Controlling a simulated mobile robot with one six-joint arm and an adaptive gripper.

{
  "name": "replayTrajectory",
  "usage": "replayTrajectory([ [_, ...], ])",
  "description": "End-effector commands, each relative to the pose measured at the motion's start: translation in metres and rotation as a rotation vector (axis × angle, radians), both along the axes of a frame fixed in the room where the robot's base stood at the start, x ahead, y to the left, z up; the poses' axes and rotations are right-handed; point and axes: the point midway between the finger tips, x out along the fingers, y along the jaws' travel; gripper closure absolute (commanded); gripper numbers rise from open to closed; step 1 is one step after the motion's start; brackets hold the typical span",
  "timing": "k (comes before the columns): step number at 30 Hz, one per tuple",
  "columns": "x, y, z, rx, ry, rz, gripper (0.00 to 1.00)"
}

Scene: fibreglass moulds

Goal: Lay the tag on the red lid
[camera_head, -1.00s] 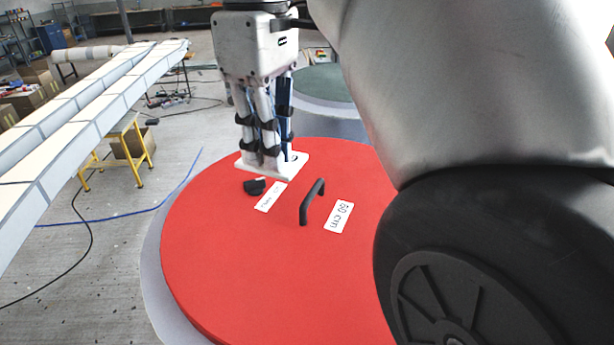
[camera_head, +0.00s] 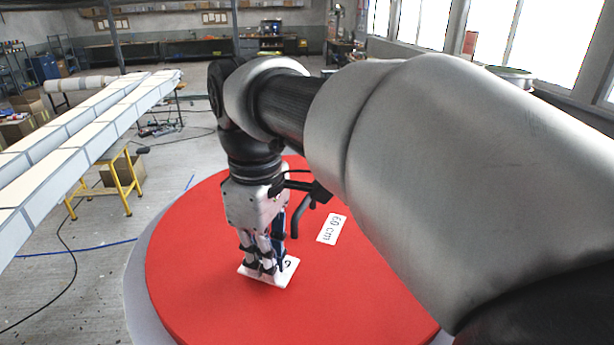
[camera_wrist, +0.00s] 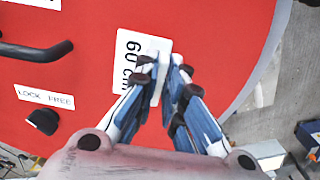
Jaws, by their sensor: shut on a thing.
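The round red lid (camera_head: 205,310) lies flat and also fills most of the wrist view (camera_wrist: 215,45). My gripper (camera_head: 262,270) points down over its near left part, shut on a white rectangular tag (camera_head: 287,275). In the wrist view the tag (camera_wrist: 135,45) reads "60 cm", with my fingertips (camera_wrist: 162,78) closed on its edge. The tag looks roughly level and close to the lid; I cannot tell whether it touches it.
A black handle (camera_wrist: 35,50) stands on the lid. Beside it lie a "LOCK FREE" label (camera_wrist: 45,97) with a black knob (camera_wrist: 42,121), and a fixed "60 cm" label (camera_head: 331,229). The lid's near part is bare. Long pale beams (camera_head: 95,125) on yellow trestles stand left.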

Motion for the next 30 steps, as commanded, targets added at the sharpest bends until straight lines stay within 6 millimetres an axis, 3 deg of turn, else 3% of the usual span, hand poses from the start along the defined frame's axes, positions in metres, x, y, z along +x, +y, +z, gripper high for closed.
replayTrajectory([
  [3,0.000,0.000,-0.012,0.000,0.000,0.000,1.00],
  [15,0.000,0.000,-0.018,0.000,0.000,0.000,1.00],
  [16,0.000,0.000,-0.017,0.000,0.000,0.000,0.89],
  [24,0.000,0.000,-0.016,0.000,0.000,0.000,0.71],
  [30,0.000,0.000,-0.016,0.000,0.000,0.000,0.71],
])
